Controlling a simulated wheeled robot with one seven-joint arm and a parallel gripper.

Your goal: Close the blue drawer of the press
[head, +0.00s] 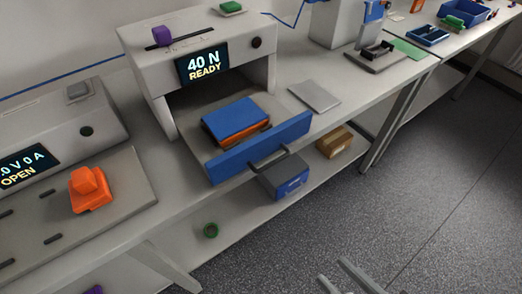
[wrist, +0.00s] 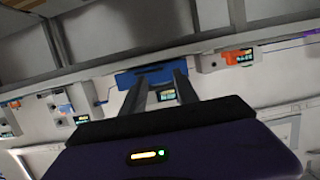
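The press (head: 205,55) is a light grey housing on the bench, with a screen reading "40 N READY". Its blue drawer (head: 240,150) is pulled out towards the aisle, with a dark bar handle (head: 268,160) on the front. A blue plate over an orange layer (head: 235,120) lies in the drawer. My gripper (head: 333,272) shows at the bottom edge of the head view, apart from the drawer and over the floor side. Its two fingers are spread and empty. In the wrist view the fingers (wrist: 160,82) point towards the blue drawer front (wrist: 140,75), which they partly cover.
A blue-grey box (head: 284,178), a cardboard box (head: 334,142) and a green ring (head: 210,230) are on the lower shelf. An orange block (head: 90,190) sits on the unit at left. A grey plate (head: 314,96) lies right of the press. The speckled floor (head: 420,200) at right is clear.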

